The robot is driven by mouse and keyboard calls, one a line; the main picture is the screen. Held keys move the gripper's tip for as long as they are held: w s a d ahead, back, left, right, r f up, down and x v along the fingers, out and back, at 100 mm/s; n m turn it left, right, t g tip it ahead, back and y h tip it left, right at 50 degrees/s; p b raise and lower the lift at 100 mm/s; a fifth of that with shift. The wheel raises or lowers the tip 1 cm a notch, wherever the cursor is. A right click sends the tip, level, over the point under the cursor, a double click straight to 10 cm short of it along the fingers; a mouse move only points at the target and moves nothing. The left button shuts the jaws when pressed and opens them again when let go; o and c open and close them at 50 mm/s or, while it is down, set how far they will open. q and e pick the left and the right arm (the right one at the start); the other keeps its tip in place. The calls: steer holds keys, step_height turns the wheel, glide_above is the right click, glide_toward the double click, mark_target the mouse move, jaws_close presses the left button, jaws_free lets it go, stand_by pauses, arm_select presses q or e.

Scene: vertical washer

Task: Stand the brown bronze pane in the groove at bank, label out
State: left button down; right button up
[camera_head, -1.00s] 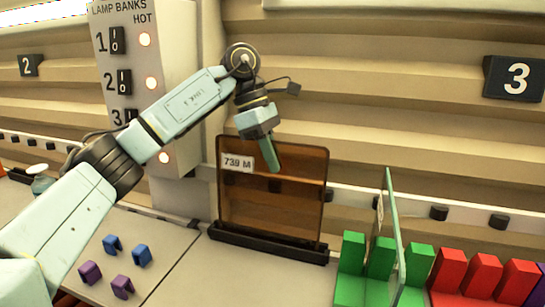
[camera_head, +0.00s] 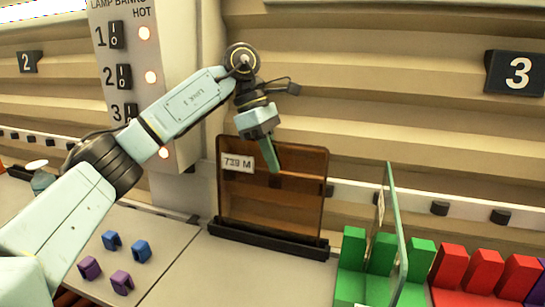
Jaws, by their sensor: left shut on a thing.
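The brown bronze pane (camera_head: 270,213) stands upright at the black grooved rail (camera_head: 266,241) in the middle of the head view. Its lower edge meets the rail, and the rail's front lip hides the very bottom. A white label reading "739 M" (camera_head: 238,162) is on the pane's upper left and faces me. My left gripper (camera_head: 270,158) reaches down over the pane's top edge and is shut on the pane. One finger shows on the near face; the other is hidden behind it. My right gripper is not in view.
A greenish glass pane (camera_head: 393,235) stands edge-on among green slotted blocks (camera_head: 352,249) at right, with red blocks (camera_head: 483,269) beyond. Small blue and purple clips (camera_head: 121,282) lie at front left. A switch column (camera_head: 146,75) with lit lamps rises behind my left arm.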

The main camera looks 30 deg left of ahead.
arm_select(q)
steer(key=c, duration=1.5)
jaws_free()
steer(key=shift+s+f, duration=0.1)
steer(key=shift+f, duration=0.1)
step_height(320, 180, up, 10)
steer(key=shift+r, duration=0.15)
